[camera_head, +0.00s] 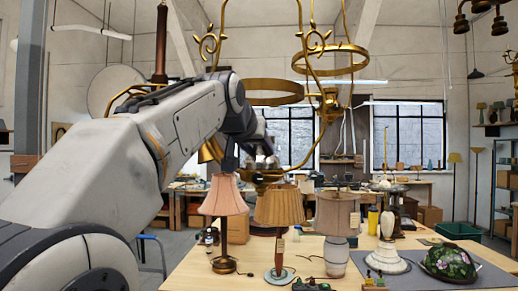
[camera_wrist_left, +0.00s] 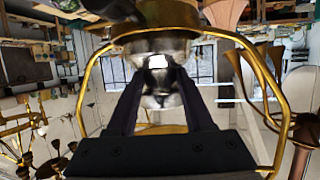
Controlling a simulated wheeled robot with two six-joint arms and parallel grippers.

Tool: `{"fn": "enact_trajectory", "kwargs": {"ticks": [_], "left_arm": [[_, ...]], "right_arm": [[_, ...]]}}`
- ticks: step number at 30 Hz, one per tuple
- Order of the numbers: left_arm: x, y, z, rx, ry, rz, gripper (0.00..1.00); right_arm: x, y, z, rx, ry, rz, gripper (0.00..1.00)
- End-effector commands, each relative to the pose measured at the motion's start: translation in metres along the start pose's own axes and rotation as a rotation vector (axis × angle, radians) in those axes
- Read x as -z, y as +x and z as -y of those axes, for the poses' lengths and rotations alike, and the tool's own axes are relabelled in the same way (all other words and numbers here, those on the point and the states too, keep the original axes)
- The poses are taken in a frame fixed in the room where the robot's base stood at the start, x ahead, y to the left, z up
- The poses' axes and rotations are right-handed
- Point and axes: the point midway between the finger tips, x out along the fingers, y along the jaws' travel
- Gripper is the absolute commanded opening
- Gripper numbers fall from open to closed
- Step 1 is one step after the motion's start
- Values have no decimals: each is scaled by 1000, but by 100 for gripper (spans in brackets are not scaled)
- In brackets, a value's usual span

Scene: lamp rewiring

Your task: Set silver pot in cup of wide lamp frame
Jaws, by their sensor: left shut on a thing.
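My left gripper (camera_head: 262,155) reaches from the left into a hanging brass lamp frame (camera_head: 310,150). In the left wrist view, the left gripper (camera_wrist_left: 158,88) has its two dark fingers shut on the silver pot (camera_wrist_left: 160,100), a shiny piece with bright highlights. A brass cup (camera_wrist_left: 168,15) of the frame shows just beyond the pot; I cannot tell whether the pot touches it or sits inside. The frame's curved brass bars (camera_wrist_left: 277,100) pass on both sides of the gripper. My right gripper is out of view.
A second brass ring (camera_head: 330,60) hangs close by. Below, the wooden table (camera_head: 190,270) holds a pink-shaded lamp (camera_head: 223,196), a tan-shaded lamp (camera_head: 279,208), a grey-shaded lamp (camera_head: 336,215) and a floral glass shade (camera_head: 452,262) on a dark mat.

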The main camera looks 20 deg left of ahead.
Motion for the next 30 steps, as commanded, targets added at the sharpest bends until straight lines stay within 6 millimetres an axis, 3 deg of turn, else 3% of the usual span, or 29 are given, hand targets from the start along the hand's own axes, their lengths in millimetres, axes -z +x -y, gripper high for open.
{"fn": "enact_trajectory", "kwargs": {"ticks": [20, 21, 23, 30], "left_arm": [[-3, 1, 0, 0, 0, -3, 0], [-3, 1, 0, 0, 0, -3, 63], [-3, 1, 0, 0, 0, -3, 86], [-3, 1, 0, 0, 0, -1, 87]], "right_arm": [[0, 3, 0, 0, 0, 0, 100], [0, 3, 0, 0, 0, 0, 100], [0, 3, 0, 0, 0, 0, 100], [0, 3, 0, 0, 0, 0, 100]]}}
